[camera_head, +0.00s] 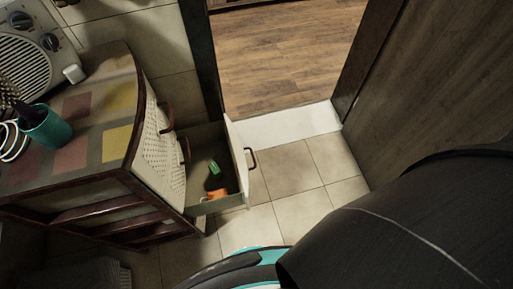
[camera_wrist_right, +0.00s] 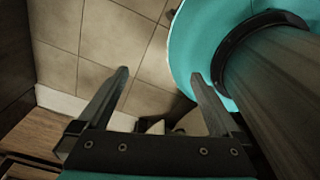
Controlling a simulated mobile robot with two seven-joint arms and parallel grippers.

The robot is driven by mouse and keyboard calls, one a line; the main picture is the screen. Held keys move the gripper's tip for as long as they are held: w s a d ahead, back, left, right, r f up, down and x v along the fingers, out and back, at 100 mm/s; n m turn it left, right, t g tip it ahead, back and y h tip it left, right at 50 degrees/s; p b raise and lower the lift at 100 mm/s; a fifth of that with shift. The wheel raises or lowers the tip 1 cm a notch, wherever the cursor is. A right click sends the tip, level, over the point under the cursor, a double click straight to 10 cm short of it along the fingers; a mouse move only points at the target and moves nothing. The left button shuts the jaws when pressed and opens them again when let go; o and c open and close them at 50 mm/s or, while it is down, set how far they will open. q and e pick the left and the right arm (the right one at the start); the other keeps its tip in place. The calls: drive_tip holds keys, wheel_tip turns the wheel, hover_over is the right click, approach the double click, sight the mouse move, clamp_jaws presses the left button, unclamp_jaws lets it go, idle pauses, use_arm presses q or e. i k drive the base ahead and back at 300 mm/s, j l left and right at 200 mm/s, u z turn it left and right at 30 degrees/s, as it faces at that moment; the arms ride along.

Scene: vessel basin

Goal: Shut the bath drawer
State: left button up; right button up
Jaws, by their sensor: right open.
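The bath drawer (camera_head: 215,190) stands pulled out from the cabinet (camera_head: 120,150) in the head view. Its pale front panel carries a dark curved handle (camera_head: 251,158) on the side facing away from the cabinet. Inside lie a green item (camera_head: 215,168) and an orange item (camera_head: 217,194). My right gripper (camera_wrist_right: 158,73) shows in the right wrist view, its fingers wide apart with nothing gripped. Tiles and a blurred pale and dark shape lie beyond it; I cannot tell whether that shape is the drawer. My left gripper is out of view.
A teal cup (camera_head: 46,128) and a grey radio-like device (camera_head: 30,45) stand on the cabinet top. Tiled floor (camera_head: 290,170) is clear in front of the drawer. A doorway opens onto wooden floor (camera_head: 285,60), with a dark wooden panel (camera_head: 430,90) to its right.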

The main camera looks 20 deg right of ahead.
sight(219, 142)
drive_tip(key=l+u, duration=0.15)
drive_tip(key=l, duration=0.5)
drive_tip(key=k+l+u, duration=0.2)
drive_tip(key=l, duration=0.4)
drive_tip(key=i, duration=0.1)
